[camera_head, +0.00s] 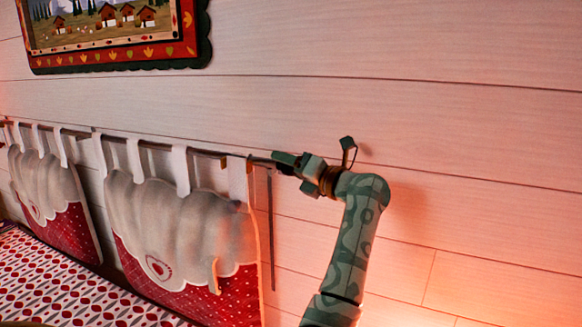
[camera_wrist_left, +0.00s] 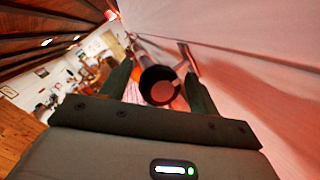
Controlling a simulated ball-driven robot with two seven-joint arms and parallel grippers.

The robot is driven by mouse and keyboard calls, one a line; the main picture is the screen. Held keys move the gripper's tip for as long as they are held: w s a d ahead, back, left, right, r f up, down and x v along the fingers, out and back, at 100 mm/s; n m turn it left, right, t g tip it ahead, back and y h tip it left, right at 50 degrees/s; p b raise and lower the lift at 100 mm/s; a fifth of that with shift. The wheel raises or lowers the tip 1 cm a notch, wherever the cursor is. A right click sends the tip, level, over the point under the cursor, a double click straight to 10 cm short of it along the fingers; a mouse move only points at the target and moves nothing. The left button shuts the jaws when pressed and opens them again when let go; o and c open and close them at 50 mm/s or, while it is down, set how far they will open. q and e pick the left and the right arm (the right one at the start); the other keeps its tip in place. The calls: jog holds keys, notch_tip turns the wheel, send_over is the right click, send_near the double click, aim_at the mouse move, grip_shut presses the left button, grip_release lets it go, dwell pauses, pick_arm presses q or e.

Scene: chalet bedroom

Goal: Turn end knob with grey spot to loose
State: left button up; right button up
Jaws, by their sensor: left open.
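The end knob (camera_wrist_left: 158,88) is a dark round cap with a paler greyish-pink spot on its face, seen end-on in the left wrist view. It sits between the two fingers of my open left gripper (camera_wrist_left: 160,90), with a gap visible on the left side and a smaller one on the right. In the head view my left gripper (camera_head: 278,161) is at the right end of the curtain rod (camera_head: 208,153), near the wall. The knob is hard to make out there, partly hidden by the gripper. My right gripper is in neither view.
Padded red and white cushions (camera_head: 180,228) hang from the rod by cloth loops. A plank wall (camera_head: 450,130) runs close behind. A framed picture (camera_head: 118,52) hangs above left. A red-patterned bed cover (camera_head: 60,280) lies below. Bare wall is to the right.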

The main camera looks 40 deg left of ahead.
pick_arm(q)
jog(key=shift+d, duration=0.1)
jog(key=d, duration=1.6)
jog(key=shift+f+b, duration=0.35)
jog(key=shift+s, duration=0.1)
jog(key=shift+d+f, duration=0.1)
